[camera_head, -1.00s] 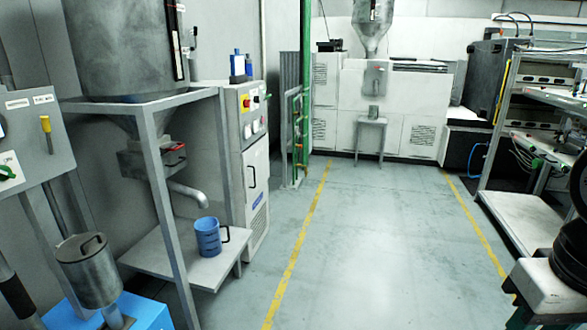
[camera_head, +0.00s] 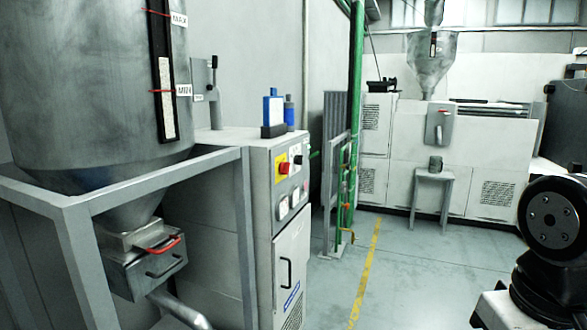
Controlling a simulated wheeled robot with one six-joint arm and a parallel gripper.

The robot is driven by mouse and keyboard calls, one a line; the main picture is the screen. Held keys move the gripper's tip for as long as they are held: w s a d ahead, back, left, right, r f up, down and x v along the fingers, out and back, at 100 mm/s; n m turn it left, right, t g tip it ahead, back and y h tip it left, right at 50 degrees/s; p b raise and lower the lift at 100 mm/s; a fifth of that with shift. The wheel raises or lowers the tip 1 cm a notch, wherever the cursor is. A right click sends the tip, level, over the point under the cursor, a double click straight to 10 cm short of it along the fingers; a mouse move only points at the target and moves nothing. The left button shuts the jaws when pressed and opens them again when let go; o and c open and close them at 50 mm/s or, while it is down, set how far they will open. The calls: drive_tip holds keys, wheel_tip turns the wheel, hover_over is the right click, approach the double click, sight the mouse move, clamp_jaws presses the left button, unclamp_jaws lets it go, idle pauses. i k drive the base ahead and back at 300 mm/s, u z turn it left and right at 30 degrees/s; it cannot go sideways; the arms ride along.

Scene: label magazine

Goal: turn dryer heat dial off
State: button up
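The dryer cabinet (camera_head: 291,245) is a pale grey box with a door, left of the picture's middle. Its control panel (camera_head: 275,188) is at the top of the front face. On it are a yellow-and-red rotary switch (camera_head: 283,168), a small dark control (camera_head: 298,160) to its right, and round white-faced parts (camera_head: 283,207) below. I cannot tell for sure which of these is the heat dial, or where it points. My gripper is not in view; only a dark part of my arm shows at the right edge, well apart from the panel.
A large grey hopper (camera_head: 90,90) on a metal frame (camera_head: 160,180) stands at left, beside the cabinet. Blue bottles (camera_head: 272,110) stand on the cabinet top. A green pipe (camera_head: 354,110) rises behind it. Open floor (camera_head: 400,260) lies right of the cabinet, with a yellow line (camera_head: 366,275).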

sight(298, 159)
drive_tip(key=z, duration=0.05)
drive_tip(key=i, duration=1.7)
drive_tip(key=z, duration=0.1)
